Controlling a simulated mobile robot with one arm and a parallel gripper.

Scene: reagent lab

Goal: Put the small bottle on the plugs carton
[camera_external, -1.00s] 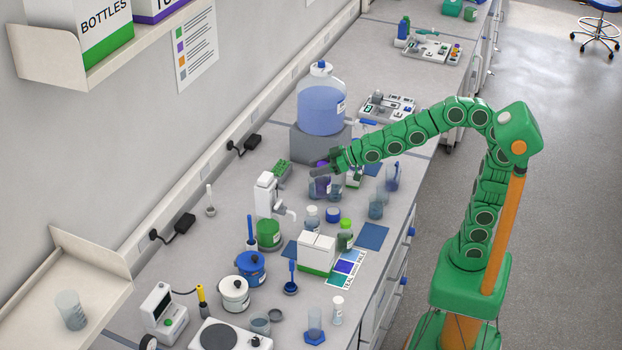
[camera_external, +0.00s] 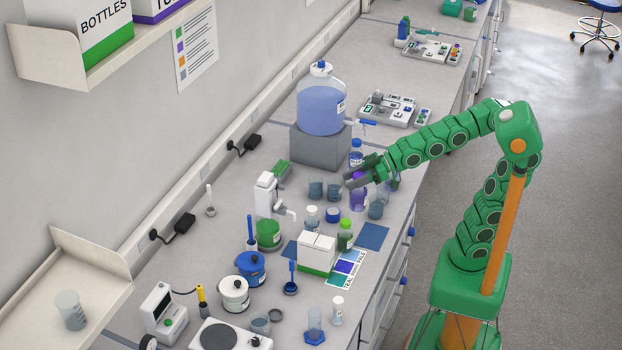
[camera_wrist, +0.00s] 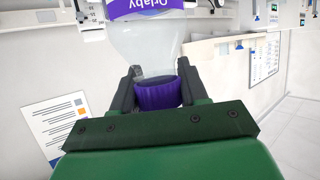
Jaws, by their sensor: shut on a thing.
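My gripper (camera_external: 353,181) is shut on the purple cap of a small bottle (camera_external: 358,195), over the bench. In the wrist view the fingers (camera_wrist: 157,92) clasp the purple cap, and the small bottle (camera_wrist: 150,45) shows a clear shoulder and a purple label. A white carton with a green band (camera_external: 316,255) stands on the bench, nearer the camera and left of the held bottle; its lettering cannot be read, so I cannot tell if it is the plugs carton. The bottle is apart from that carton.
A green bottle (camera_external: 345,236) stands close to the carton's right side. A white-capped bottle (camera_external: 312,218), a blue tape-like ring (camera_external: 333,214) and several beakers (camera_external: 376,207) stand nearby. A blue mat (camera_external: 372,236) lies clear. A large blue carboy (camera_external: 321,105) stands behind on a grey block.

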